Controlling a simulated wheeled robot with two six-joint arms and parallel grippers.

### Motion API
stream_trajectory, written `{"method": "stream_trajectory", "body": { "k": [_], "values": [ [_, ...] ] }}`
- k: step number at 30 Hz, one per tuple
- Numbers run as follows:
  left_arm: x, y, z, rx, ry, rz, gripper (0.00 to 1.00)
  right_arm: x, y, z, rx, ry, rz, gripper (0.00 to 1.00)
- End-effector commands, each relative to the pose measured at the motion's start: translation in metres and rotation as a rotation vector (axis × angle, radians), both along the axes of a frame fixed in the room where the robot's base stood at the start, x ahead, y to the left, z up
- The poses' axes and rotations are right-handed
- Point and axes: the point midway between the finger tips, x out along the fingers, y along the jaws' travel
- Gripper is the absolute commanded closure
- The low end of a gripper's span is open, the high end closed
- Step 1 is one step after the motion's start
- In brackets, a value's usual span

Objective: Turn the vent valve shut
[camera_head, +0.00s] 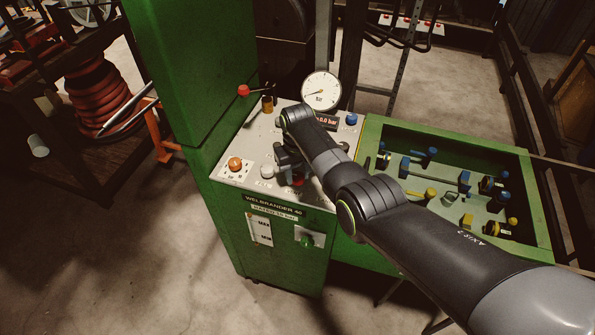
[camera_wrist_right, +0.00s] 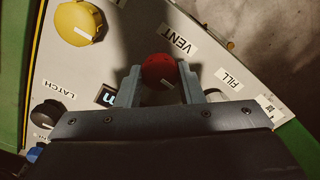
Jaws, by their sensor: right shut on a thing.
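The vent valve is a round red knob (camera_wrist_right: 158,70) beside the VENT label on the grey panel in the right wrist view. A white mark shows on its lower side. My right gripper (camera_wrist_right: 160,67) has one finger on each side of the knob and is shut on it. In the head view the right gripper (camera_head: 290,172) is low over the front of the machine's panel, and a bit of the red knob (camera_head: 297,182) shows beneath it. My arm hides part of the panel. My left gripper is not in view.
The green machine (camera_head: 280,255) has a pressure gauge (camera_head: 321,91), a red-lit bar display (camera_head: 327,122), a red-ball lever (camera_head: 243,90) and an orange knob (camera_head: 235,163). The wrist view shows a LATCH knob (camera_wrist_right: 47,114). A green tray (camera_head: 535,200) with several fittings stands right.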

Motion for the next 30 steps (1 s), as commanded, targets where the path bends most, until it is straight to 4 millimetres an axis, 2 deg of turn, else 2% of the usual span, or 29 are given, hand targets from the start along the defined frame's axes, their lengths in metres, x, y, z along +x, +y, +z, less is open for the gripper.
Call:
{"method": "stream_trajectory", "body": {
  "k": [9, 22, 23, 27, 30],
  "values": [
    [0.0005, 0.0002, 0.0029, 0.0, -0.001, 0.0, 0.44, 0.001, 0.0001, 0.0015, 0.0, -0.003, 0.092, 0.89],
    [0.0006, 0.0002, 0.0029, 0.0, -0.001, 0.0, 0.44, 0.0011, 0.0001, 0.0014, 0.001, -0.004, 0.101, 0.89],
    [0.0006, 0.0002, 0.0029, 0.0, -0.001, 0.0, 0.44, 0.0011, 0.0001, 0.0014, 0.001, -0.004, 0.101, 0.63],
    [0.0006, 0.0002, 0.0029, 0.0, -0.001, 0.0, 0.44, 0.0008, 0.0001, 0.001, 0.0, -0.003, 0.1, 0.45],
    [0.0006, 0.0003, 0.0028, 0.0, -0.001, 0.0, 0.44, 0.0006, 0.0, 0.0007, 0.0, -0.002, 0.099, 0.44]
  ]
}}
